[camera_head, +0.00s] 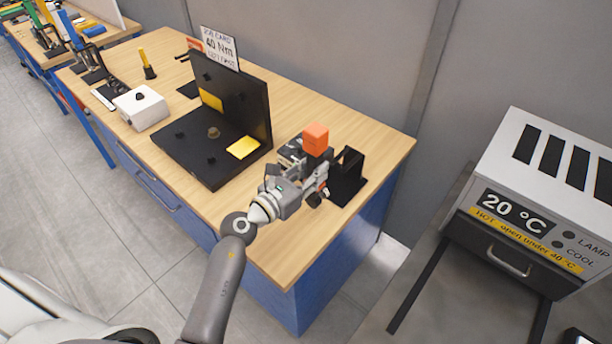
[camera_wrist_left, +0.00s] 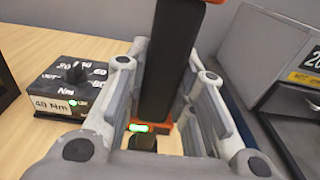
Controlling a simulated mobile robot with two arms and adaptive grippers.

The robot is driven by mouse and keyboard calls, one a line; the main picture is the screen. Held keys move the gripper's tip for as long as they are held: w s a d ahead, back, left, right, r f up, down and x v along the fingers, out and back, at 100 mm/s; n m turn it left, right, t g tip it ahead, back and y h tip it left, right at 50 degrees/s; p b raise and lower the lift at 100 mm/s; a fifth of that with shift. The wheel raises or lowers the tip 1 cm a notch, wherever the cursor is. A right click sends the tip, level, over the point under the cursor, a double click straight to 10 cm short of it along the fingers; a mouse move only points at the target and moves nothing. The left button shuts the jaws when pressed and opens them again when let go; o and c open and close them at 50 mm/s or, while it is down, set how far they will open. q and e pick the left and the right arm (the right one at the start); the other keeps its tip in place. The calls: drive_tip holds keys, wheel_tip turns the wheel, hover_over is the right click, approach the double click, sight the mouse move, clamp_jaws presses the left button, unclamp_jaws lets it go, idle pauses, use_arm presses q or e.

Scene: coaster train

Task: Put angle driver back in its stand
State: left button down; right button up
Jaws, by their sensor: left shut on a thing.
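The angle driver shows in the head view as an orange block (camera_head: 316,140) above my left gripper (camera_head: 312,190); most of its body is hidden by the gripper. In the left wrist view its long black handle (camera_wrist_left: 168,65) with an orange band stands between the two fingers of my left gripper (camera_wrist_left: 165,110), which is shut on it. A black stand (camera_head: 348,176) with an upright bracket is just to the right of the gripper at the bench's right end. I cannot tell whether the driver touches the stand. My right gripper is not in view.
A black dial box (camera_wrist_left: 75,85) with Nm marks sits close left of the gripper. A black fixture (camera_head: 185,155) with yellow pads and a job card (camera_head: 218,47) stands left. A white box (camera_head: 141,108) is farther left. An oven (camera_head: 545,190) stands right. The bench's front right corner is clear.

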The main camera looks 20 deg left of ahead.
use_arm(q)
drive_tip(key=shift+w+d+r, duration=0.15)
drive_tip(key=shift+w+d, duration=0.05)
drive_tip(key=shift+w, duration=0.35)
drive_tip(key=shift+w+d+r, duration=0.15)
drive_tip(key=shift+w, duration=0.4)
drive_tip(key=shift+s+r, duration=0.1)
drive_tip(key=shift+s, duration=0.05)
drive_tip(key=x, duration=1)
drive_tip(key=shift+r, duration=0.35)
idle(3.5)
